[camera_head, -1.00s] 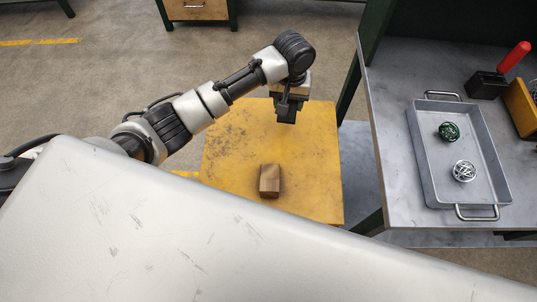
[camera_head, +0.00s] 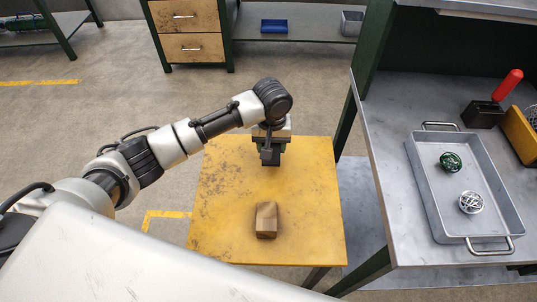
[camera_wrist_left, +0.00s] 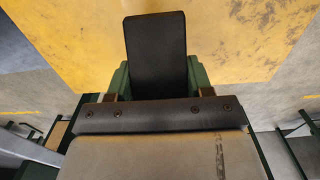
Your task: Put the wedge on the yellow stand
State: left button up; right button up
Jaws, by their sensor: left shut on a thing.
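My left gripper (camera_head: 270,158) is over the far part of the yellow stand (camera_head: 215,185). It is shut on a dark, flat-faced piece, which I take to be the wedge (camera_wrist_left: 156,50). In the left wrist view the piece sticks out between the green fingers, with the yellow top (camera_wrist_left: 70,40) behind it. In the head view the piece looks small and dark under the wrist, apparently above the stand; any contact cannot be told. Its full shape is hidden. My right gripper is not in view.
A brown wooden block (camera_head: 266,220) sits on the near part of the stand. At the right, a grey bench (camera_head: 390,170) holds a metal tray (camera_head: 431,205) with a green wire ball (camera_head: 453,162) and a silver one (camera_head: 471,203). The stand's middle and left are clear.

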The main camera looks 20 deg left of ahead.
pick_arm(q)
jog(key=shift+s+a+f, duration=0.25)
jog(key=shift+s+f, duration=0.1)
notch_tip(320, 180, down, 4)
jog(key=shift+r+b, duration=0.1)
jog(key=shift+b, duration=0.2)
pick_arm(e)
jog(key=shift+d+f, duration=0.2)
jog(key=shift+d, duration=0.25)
pick_arm(q)
jog(key=o, duration=1)
notch_tip(320, 180, up, 12)
jog(key=shift+p, duration=0.8)
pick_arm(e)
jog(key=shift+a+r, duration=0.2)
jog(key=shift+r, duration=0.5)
